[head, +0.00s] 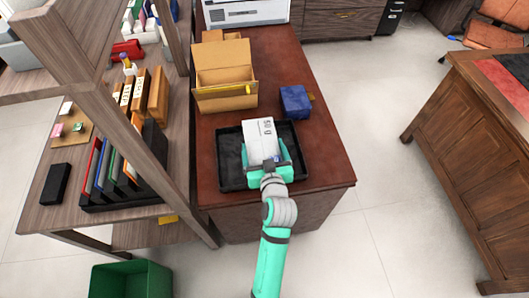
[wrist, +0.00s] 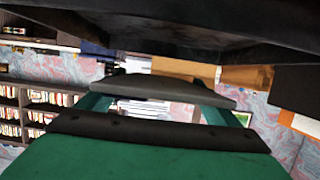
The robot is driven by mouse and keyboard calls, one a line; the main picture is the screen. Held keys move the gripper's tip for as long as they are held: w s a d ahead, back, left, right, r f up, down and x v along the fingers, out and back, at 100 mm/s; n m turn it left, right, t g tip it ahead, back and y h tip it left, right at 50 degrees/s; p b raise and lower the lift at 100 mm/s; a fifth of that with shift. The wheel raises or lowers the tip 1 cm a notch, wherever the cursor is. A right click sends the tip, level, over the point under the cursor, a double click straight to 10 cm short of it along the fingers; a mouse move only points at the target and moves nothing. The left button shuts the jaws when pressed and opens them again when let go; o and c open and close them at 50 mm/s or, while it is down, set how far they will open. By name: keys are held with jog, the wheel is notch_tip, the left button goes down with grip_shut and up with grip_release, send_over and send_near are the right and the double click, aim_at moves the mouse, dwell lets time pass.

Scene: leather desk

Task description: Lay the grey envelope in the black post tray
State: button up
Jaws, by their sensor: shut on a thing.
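The pale grey envelope (head: 259,133), with dark print on its face, is in my gripper (head: 268,160) in the head view. My teal gripper is shut on its near end, and the envelope's far end points away from me. I cannot tell whether the envelope touches the tray floor. In the wrist view, which appears upside down, the dark tray (wrist: 200,22) fills the top, close to my gripper (wrist: 160,92). The envelope cannot be made out clearly there.
An open cardboard box (head: 226,102) with a yellow strip stands behind the tray at left. A blue box (head: 295,102) stands behind it at right. A wooden shelf (head: 100,110) borders the desk (head: 325,160) at left. The desk's right side is clear.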

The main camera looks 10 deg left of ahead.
jog(key=shift+f, duration=1.95)
jog(key=o, duration=0.9)
jog(key=shift+o, duration=0.2)
jog(key=shift+s, duration=0.1)
jog(key=v, duration=1)
jog(key=shift+s+d+r, duration=0.1)
jog(key=shift+s+r, duration=0.05)
jog(key=shift+s, duration=0.15)
jog(key=shift+s, duration=0.15)
